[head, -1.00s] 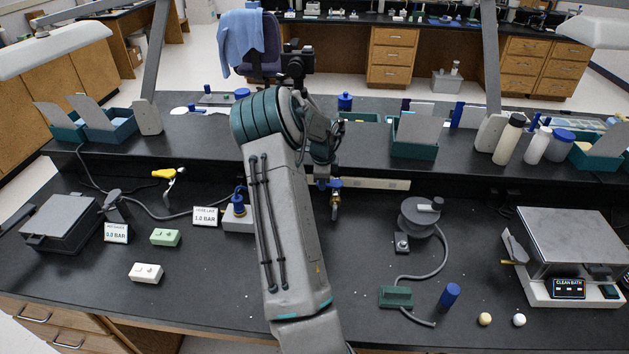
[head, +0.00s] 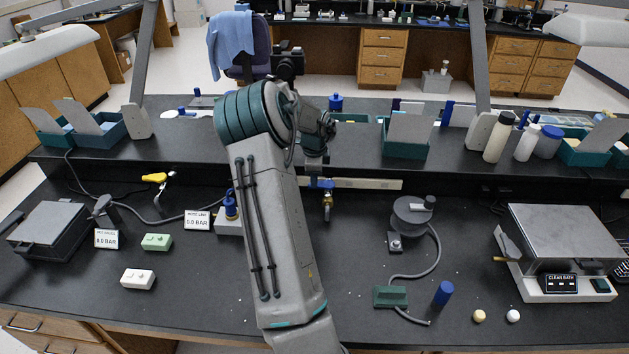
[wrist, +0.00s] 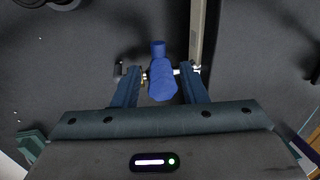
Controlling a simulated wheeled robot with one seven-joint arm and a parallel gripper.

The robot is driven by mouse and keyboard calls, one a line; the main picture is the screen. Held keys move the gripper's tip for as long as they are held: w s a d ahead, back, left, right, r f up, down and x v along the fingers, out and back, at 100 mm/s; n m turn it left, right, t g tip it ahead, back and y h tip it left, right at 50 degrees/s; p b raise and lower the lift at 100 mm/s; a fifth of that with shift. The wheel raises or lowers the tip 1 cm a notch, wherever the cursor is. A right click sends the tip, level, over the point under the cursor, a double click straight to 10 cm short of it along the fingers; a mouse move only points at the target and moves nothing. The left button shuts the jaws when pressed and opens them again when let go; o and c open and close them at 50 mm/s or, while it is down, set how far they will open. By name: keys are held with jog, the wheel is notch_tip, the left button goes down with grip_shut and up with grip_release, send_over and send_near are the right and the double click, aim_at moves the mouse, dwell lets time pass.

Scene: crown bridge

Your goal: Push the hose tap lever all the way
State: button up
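A brass tap (head: 327,206) with a blue lever (head: 321,183) stands out from the front of the raised shelf, just right of my arm in the head view. In the wrist view the blue lever (wrist: 161,80) lies between my gripper's fingers. My gripper (wrist: 161,88) is open, with a gap visible on each side of the lever. Contact with the lever cannot be made out. In the head view my gripper's end (head: 316,158) is just above the tap, its fingertips unclear. A second tap with a yellow lever (head: 153,177) is on the left, by a grey hose.
A blue-topped fitting (head: 230,205) on a block and a display reading 0.0 BAR (head: 198,220) stand left of my arm. Another display (head: 107,239) reads 0.0 BAR. A round grey device (head: 410,213) stands to the right. The bench below the tap is clear.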

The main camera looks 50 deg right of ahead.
notch_tip(320, 180, up, 10)
jog(key=s+a, duration=0.1)
jog(key=shift+s+a+b, duration=0.15)
jog(key=shift+a+b, duration=0.15)
jog(key=shift+b, duration=0.05)
jog(key=shift+r, duration=0.1)
